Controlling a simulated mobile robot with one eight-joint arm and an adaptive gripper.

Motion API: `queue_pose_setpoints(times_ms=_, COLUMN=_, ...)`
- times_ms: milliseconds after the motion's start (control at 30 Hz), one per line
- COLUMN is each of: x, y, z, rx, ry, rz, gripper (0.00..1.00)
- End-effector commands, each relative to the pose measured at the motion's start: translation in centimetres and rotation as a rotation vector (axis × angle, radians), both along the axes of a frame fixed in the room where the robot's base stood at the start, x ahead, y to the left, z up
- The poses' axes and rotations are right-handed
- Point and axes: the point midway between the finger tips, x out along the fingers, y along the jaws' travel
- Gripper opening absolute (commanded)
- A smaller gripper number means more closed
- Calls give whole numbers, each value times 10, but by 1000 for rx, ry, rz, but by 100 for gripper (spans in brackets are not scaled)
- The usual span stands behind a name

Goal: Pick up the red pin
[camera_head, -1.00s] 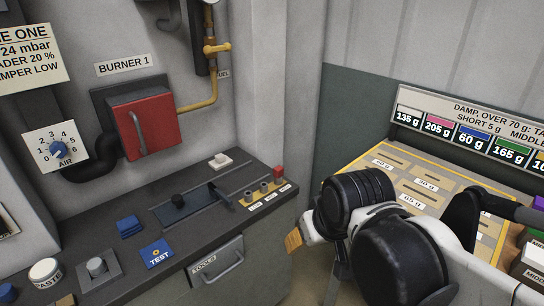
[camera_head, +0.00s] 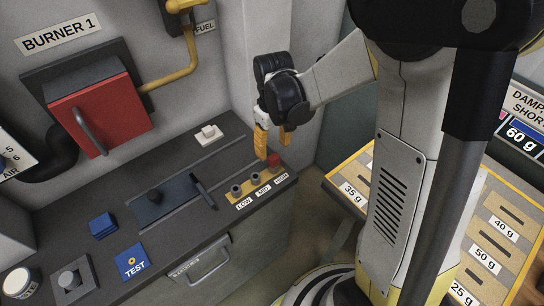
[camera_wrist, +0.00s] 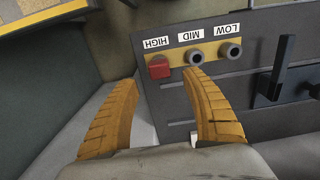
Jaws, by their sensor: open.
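The red pin (camera_head: 275,160) is a small red block standing at the HIGH end of a yellow socket strip (camera_head: 243,194) on the dark counter's right edge. In the wrist view the red pin (camera_wrist: 159,68) shows beside the empty MID and LOW sockets. My gripper (camera_head: 272,151) points down with its orange fingers just above and behind the pin. In the wrist view my gripper (camera_wrist: 158,77) is open and empty, with the pin lying between the lines of its fingertips. I cannot tell the exact height of the fingertips over the pin.
A white switch (camera_head: 209,134) sits behind. The wall is close behind my gripper. A board with weight slots (camera_head: 497,222) lies to the right.

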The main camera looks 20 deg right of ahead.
Motion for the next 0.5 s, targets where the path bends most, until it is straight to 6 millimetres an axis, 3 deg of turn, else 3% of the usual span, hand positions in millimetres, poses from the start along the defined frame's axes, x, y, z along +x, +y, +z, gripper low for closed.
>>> queue_pose_setpoints(times_ms=233, x=-2, y=0, z=-19, rx=0, ry=-1, rz=-1, gripper=56)
queue_pose_setpoints(times_ms=500, x=-5, y=0, z=-59, rx=0, ry=-1, rz=-1, gripper=56)
